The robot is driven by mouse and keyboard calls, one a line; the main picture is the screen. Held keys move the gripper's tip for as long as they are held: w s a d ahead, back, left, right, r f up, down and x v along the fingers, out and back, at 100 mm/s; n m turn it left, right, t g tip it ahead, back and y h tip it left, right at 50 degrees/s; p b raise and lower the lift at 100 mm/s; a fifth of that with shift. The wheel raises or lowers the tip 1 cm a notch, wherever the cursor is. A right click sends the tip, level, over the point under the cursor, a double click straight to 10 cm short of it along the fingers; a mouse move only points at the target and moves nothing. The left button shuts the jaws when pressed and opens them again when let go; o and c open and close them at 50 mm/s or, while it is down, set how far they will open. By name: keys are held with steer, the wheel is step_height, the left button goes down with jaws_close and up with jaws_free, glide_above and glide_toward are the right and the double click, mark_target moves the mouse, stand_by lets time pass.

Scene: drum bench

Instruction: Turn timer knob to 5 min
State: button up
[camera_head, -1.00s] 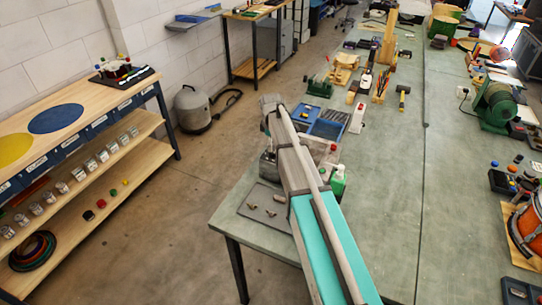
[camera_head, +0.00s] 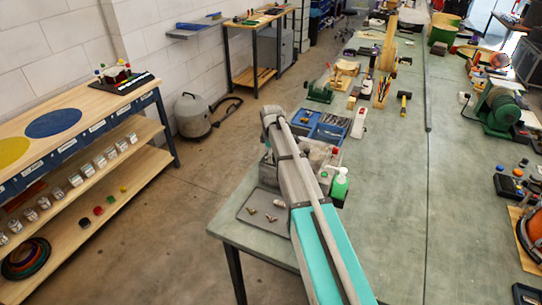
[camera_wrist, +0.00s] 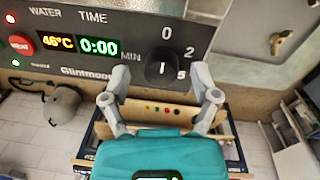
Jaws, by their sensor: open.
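In the wrist view, a black timer knob (camera_wrist: 161,70) sits on a dark grey control panel (camera_wrist: 105,62). The scale around it shows 0 above and 2 at upper right; a further mark at right is partly hidden by a finger. A short white line shows on the knob's face. The green time display (camera_wrist: 98,47) reads 0:00. My gripper (camera_wrist: 160,81) is open, one finger on each side of the knob; I cannot tell whether either touches it. In the head view my arm hides the gripper and knob.
The panel also has a 46°C water display (camera_wrist: 58,42) and a red button (camera_wrist: 20,45). A metal plate (camera_head: 254,222) with small brass parts lies on the bench corner. The bench's middle (camera_head: 385,200) is clear.

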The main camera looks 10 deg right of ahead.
steer(key=shift+c, duration=0.3)
jaws_close()
steer(key=shift+a, duration=0.1)
